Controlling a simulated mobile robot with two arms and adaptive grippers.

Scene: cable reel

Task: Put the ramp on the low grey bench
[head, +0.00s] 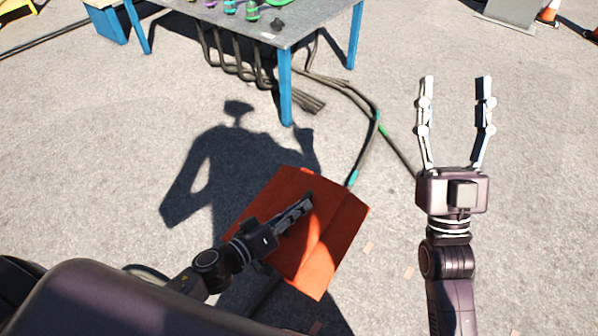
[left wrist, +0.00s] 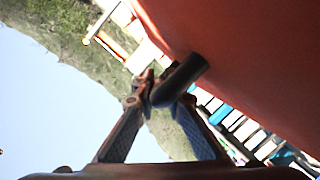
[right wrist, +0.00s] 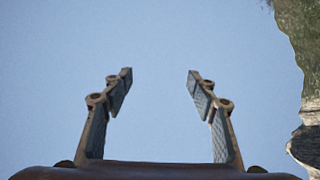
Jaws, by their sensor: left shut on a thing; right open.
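The ramp appears to be the orange-red folded board (head: 335,230) in the lower middle of the head view. It also fills the upper right of the left wrist view (left wrist: 245,60). A dark round handle (left wrist: 182,78) sticks out from it. My left gripper (head: 306,202) is shut on this handle, with its fingertips (left wrist: 150,92) around the handle's end. My right gripper (head: 456,80) is open and empty, to the right of the ramp; its fingers show spread against sky (right wrist: 159,76). A low grey piece (head: 513,12), cut off at the top right, may be the bench; I cannot tell.
A grey-topped table (head: 310,22) with blue legs stands beyond the ramp, with small coloured items on it. Dark cables (head: 365,150) hang from it and run along the ground towards the ramp. Orange cones (head: 548,12) stand at the top right. Pavement between is mostly clear.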

